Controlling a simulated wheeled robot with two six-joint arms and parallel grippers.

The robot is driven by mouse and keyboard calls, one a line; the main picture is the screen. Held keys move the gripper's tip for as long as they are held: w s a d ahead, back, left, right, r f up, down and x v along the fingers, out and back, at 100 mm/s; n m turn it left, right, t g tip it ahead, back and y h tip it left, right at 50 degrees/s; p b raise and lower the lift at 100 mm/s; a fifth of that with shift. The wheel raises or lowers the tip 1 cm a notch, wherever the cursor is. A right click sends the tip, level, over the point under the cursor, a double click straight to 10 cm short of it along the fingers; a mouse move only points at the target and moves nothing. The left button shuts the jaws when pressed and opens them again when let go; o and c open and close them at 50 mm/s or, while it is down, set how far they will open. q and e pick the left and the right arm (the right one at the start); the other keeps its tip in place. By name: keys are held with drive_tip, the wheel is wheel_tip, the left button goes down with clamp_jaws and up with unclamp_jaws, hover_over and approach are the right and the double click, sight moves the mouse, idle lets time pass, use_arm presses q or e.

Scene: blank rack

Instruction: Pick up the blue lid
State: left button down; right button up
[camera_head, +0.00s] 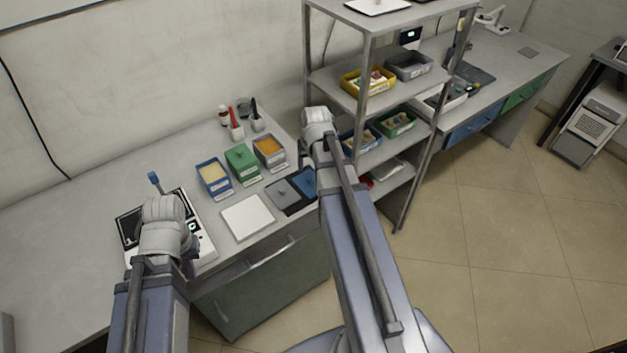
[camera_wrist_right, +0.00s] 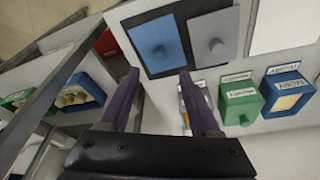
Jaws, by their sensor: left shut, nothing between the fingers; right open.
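The blue lid (camera_head: 307,181), a flat square with a small knob, lies on a dark mat on the bench, beside a grey lid (camera_head: 282,192). It is partly hidden by my right arm in the head view. In the right wrist view the blue lid (camera_wrist_right: 153,40) lies beyond the fingertips, left of the grey lid (camera_wrist_right: 214,32). My right gripper (camera_wrist_right: 159,74) is open and empty, apart from the lid. My left gripper (camera_head: 189,257) is mostly hidden behind its own arm, over the bench at lower left; its fingers do not show clearly.
Blue, green and grey bins (camera_head: 242,162) stand behind the lids. A white square plate (camera_head: 247,217) lies to their left. A metal shelf rack (camera_head: 366,85) with bins stands close to the right. A device with a screen (camera_head: 128,227) lies near my left arm.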

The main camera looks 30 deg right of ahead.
sight(310, 178)
drive_tip(key=b+x, duration=0.7)
drive_tip(key=x, duration=0.1)
drive_tip(key=shift+s+b, duration=0.1)
drive_tip(key=shift+b, duration=0.3)
drive_tip(key=shift+r, duration=0.1)
clamp_jaws()
idle(0.5)
